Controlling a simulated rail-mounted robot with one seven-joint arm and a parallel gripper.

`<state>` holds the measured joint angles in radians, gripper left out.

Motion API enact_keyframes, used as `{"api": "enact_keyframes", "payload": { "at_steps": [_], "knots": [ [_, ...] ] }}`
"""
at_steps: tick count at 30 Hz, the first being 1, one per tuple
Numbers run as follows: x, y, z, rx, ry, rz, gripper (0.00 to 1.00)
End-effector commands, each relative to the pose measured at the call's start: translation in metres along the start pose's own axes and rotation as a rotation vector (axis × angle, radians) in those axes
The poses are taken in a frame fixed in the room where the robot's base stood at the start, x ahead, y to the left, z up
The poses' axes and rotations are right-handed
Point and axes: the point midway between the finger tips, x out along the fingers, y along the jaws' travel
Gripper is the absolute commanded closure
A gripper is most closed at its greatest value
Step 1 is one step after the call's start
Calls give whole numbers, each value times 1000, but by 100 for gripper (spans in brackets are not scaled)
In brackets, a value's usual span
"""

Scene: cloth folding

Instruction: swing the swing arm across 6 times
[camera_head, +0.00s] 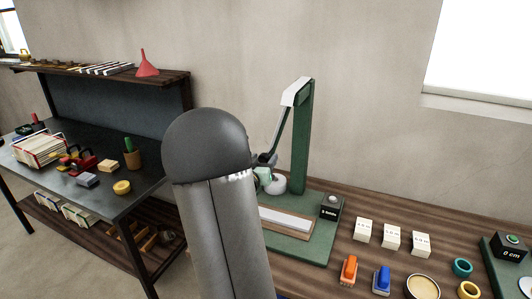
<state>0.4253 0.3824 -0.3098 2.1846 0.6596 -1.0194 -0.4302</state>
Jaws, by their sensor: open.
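A green upright post (301,140) with a white cap stands on a green base (318,242) on the wooden bench. Pale round pieces (275,185) sit just below. A small black counter box (330,208) stands on the base's right side.
Right of the base, the wooden bench (390,274) holds white blocks (391,237), an orange stapler-like item (348,270), a blue one (381,280) and round tins and rings. A dark table (70,200) with loose items stands left, below a shelf (110,75).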

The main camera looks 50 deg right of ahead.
Motion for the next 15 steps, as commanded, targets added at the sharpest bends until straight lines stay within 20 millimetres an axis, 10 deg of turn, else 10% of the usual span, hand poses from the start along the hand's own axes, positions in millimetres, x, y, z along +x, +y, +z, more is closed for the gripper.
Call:
{"api": "enact_keyframes", "payload": {
  "at_steps": [15],
  "knots": [
    [31, 0, 0, 0, 0, -1, 48]
  ]
}}
